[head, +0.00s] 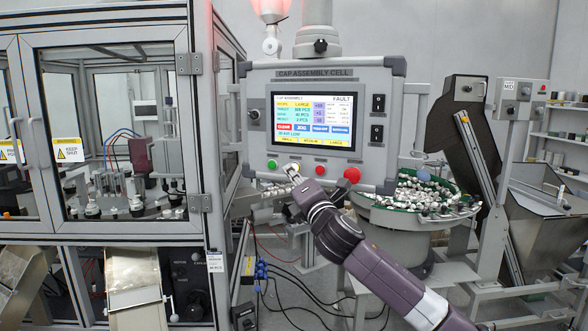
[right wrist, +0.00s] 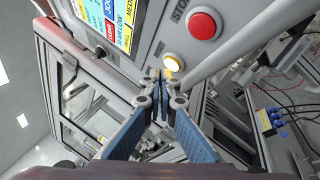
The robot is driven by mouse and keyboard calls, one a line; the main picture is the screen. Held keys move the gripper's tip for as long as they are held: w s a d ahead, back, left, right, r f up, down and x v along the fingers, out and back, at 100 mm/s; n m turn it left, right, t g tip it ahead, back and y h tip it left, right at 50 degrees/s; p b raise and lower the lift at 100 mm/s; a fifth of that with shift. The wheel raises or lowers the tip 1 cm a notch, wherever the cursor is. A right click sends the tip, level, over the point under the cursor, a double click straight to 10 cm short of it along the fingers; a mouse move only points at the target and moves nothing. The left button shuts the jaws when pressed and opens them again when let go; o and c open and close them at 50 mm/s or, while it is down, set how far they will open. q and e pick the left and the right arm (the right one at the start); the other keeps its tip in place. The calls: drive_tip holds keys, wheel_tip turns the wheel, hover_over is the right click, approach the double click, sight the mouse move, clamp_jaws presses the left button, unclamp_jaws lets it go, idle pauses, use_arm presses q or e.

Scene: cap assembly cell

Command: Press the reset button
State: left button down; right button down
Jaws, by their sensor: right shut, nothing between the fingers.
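The control panel (head: 262,130) has a row of buttons under its screen (head: 313,120). A pale, lit yellow button (head: 295,166) sits between the green button (head: 271,164) and a small red button (head: 320,170). It also shows in the right wrist view (right wrist: 172,62); I cannot read a reset label on it. My right gripper (head: 292,174) is shut and empty, with its fingertips (right wrist: 161,76) close to the yellow button. I cannot tell whether they touch it. My left gripper is not in view.
A large red mushroom button (head: 352,174) is right of the row. A green-rimmed bowl of caps (head: 430,198) stands right of the panel; a glazed cabinet (head: 196,120) stands left.

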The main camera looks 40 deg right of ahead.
idle(0.4)
drive_tip(key=shift+w+d, duration=0.25)
drive_tip(key=shift+d, duration=0.15)
drive_tip(key=shift+p, duration=0.3)
drive_tip(key=shift+a, duration=0.1)
drive_tip(key=shift+s+a, duration=0.25)
drive_tip(key=shift+s, duration=0.05)
idle(0.3)
drive_tip(key=s+a, duration=0.3)
drive_tip(key=a, duration=0.2)
drive_tip(key=shift+p, duration=0.35)
idle(0.7)
